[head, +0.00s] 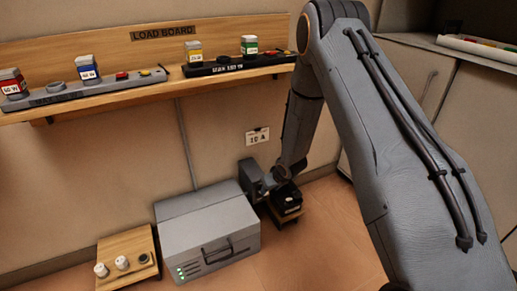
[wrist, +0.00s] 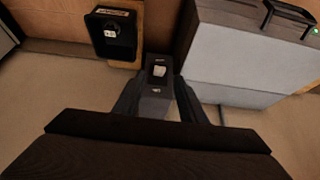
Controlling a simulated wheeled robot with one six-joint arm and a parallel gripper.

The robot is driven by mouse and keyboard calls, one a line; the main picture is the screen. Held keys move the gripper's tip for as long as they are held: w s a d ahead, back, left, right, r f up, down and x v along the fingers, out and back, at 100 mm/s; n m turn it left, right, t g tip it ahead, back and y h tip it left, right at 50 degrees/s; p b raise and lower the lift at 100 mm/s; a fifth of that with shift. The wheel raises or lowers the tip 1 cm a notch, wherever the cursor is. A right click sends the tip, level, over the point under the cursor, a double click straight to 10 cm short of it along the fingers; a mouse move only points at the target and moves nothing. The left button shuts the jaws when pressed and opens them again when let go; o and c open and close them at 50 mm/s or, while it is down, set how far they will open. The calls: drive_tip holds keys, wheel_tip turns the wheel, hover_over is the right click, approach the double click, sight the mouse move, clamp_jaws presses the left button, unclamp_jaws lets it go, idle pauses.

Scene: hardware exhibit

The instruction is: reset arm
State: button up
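My gripper (wrist: 160,86) points down beside the wall, low between a grey case and a black box. It shows small in the head view (head: 273,181). In the wrist view its two dark fingers stand apart. A dark grey block (wrist: 158,73) with a white patch shows between them; I cannot tell whether the fingers touch it. A grey boxy part (head: 252,177) shows beside the gripper in the head view. My arm crosses the right half of that view and hides part of the wall.
The grey case (head: 208,228) stands on the floor against the wall. The black box (head: 287,197) sits on a small wooden stand. A wooden board (head: 127,262) with white knobs lies at lower left. The load board shelf (head: 140,97) is above. The floor in front is clear.

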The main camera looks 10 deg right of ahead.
drive_tip(key=s+a+r+g+h, duration=0.1)
drive_tip(key=s+a+r, duration=0.1)
drive_tip(key=s+r, duration=0.65)
drive_tip(key=s+a+r+g+h, duration=0.1)
drive_tip(key=s+a+r, duration=0.15)
drive_tip(key=r, duration=1.05)
drive_tip(key=s+a+r+g, duration=0.1)
drive_tip(key=s+r, duration=0.4)
drive_tip(key=s, duration=0.4)
drive_tip(key=s+r+g, duration=0.1)
drive_tip(key=s+r, duration=0.3)
drive_tip(key=s, duration=0.5)
drive_tip(key=s+a+r+g, duration=0.1)
drive_tip(key=s+r, duration=0.4)
drive_tip(key=s, duration=0.4)
drive_tip(key=s+d+r+m+p, duration=0.1)
drive_tip(key=d+r+m+p, duration=0.3)
drive_tip(key=d+r+p, duration=0.8)
drive_tip(key=shift+s+d+r+p, duration=0.3)
drive_tip(key=shift+r+p, duration=1.2)
drive_tip(key=shift+p, duration=3.7)
